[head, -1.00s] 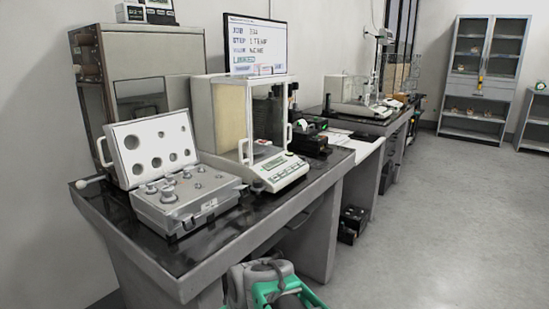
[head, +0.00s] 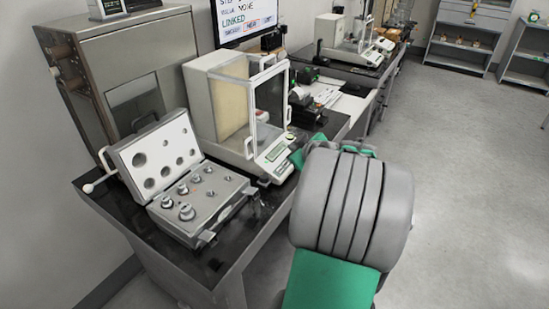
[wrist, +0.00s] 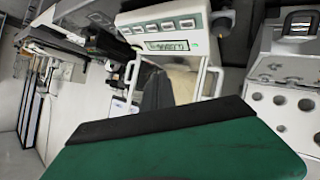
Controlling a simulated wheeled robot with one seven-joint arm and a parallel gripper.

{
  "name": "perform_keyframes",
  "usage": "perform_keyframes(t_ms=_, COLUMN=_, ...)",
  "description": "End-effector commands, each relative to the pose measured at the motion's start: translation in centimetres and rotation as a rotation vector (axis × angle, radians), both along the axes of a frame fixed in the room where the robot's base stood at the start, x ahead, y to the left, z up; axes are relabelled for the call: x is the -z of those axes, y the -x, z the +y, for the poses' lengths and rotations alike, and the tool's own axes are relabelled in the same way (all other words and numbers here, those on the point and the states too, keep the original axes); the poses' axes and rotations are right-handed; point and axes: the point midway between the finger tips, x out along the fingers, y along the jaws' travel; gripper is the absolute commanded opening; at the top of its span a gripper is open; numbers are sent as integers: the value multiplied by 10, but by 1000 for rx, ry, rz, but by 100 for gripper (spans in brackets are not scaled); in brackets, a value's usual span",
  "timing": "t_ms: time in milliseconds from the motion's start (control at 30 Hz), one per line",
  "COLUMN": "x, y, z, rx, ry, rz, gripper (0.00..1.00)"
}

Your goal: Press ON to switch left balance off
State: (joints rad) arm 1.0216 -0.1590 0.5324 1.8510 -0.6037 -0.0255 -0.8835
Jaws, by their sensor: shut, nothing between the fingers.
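The left balance is the near one, a cream and white unit with a glass draft shield (head: 222,110). Its sloped front panel (head: 277,157) faces the table's front edge. In the wrist view the panel (wrist: 160,28) appears at the top, with a row of grey buttons and a lit green display (wrist: 167,46) whose digits are too small to read. My gripper (wrist: 155,122) is shut and empty, a green block with a black edge across the lower wrist view. It looks apart from the panel. In the head view my arm hides most of it, right of the balance.
An open weight case (head: 198,205) with several metal weights stands left of the balance. A grey cabinet (head: 120,60) and a monitor (head: 245,22) are behind. A second balance (head: 350,45) stands on the far table.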

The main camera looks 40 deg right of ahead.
Motion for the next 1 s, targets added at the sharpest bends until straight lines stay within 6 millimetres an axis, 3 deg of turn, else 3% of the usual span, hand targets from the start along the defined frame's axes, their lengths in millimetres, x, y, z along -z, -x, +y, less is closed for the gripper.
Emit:
perform_keyframes(t_ms=367, x=9, y=-3, z=2, rx=-1, ry=-3, rz=2, gripper=0)
perform_keyframes(t_ms=833, x=74, y=-24, z=10, rx=-2, ry=-2, rz=3, gripper=0)
perform_keyframes(t_ms=1000, x=85, y=-29, z=12, rx=-2, ry=-2, rz=1, gripper=0)
